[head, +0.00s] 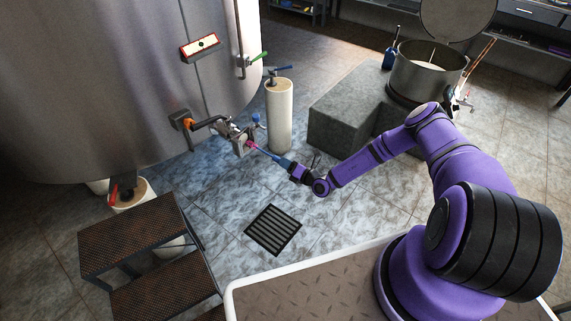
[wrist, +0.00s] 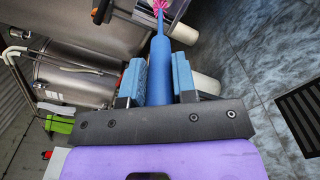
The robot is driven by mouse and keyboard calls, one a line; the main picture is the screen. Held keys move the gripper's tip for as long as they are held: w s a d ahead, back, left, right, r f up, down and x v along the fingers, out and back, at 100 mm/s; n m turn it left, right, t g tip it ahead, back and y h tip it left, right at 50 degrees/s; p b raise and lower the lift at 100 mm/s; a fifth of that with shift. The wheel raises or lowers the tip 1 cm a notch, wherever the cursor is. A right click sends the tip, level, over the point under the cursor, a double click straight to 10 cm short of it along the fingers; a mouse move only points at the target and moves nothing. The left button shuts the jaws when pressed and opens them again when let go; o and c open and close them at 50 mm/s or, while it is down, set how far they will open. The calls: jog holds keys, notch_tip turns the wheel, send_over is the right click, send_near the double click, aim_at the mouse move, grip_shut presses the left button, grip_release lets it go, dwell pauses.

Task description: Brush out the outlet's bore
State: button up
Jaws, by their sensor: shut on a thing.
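The big steel tank (head: 90,80) fills the left of the head view. Its outlet (head: 238,140) sticks out low on its right side, with metal valve fittings. My gripper (head: 288,164) is shut on the blue handle of a brush (head: 268,153). In the wrist view the handle (wrist: 160,58) lies between the two blue fingers of my gripper (wrist: 158,80). The brush's pink bristles (wrist: 160,6) show at the top edge there. In the head view they are at the outlet's mouth; I cannot tell how far inside they are.
A dark step stand (head: 130,240) is at lower left and a floor drain (head: 273,230) lies below the brush. A white cylindrical post (head: 279,115) stands right of the outlet. A grey block (head: 345,115) and a steel pot (head: 428,72) are farther back.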

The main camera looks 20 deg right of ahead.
aim_at(273, 156)
jog(key=shift+w, duration=0.1)
jog(key=shift+x, duration=3.2)
jog(key=shift+v, duration=3.3)
jog(key=shift+w+a, duration=0.1)
jog(key=shift+x, duration=3.15)
jog(key=shift+v, duration=3.25)
